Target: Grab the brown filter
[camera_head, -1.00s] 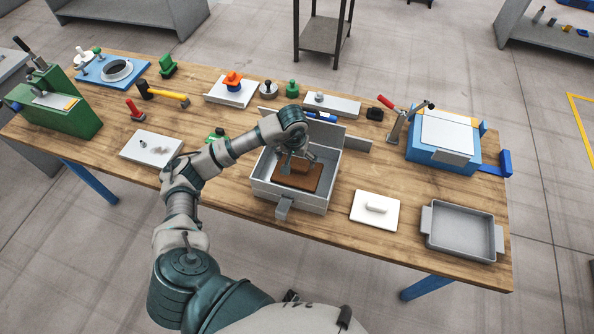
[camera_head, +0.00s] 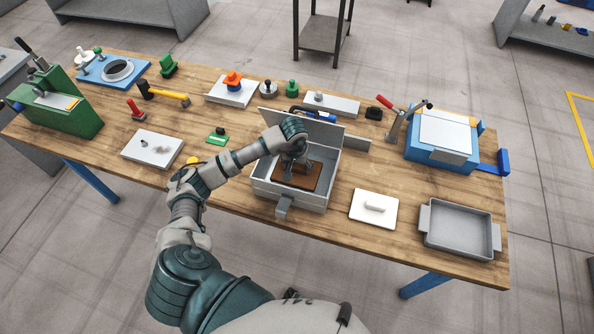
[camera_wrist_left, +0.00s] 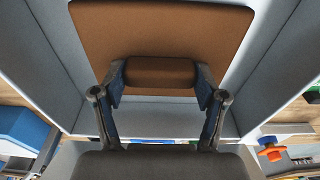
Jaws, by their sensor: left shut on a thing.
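The brown filter (camera_head: 311,180) is a flat brown plate with a raised handle, inside the open grey box (camera_head: 262,194) at the middle of the table. My left gripper (camera_head: 297,168) reaches down into the box from above. In the left wrist view the gripper (camera_wrist_left: 160,82) has one finger on each side of the filter's rounded handle (camera_wrist_left: 160,71), shut on it. The filter's plate (camera_wrist_left: 160,25) spreads out beyond the handle. Whether the plate touches the box floor cannot be told. My right gripper is not in view.
A white plate with a handle (camera_head: 373,208) and a grey tray (camera_head: 459,230) lie to the right of the box. A white block (camera_head: 152,149) lies to the left. A blue press (camera_head: 442,140) stands at the back right. The box's raised lid (camera_head: 325,133) stands behind.

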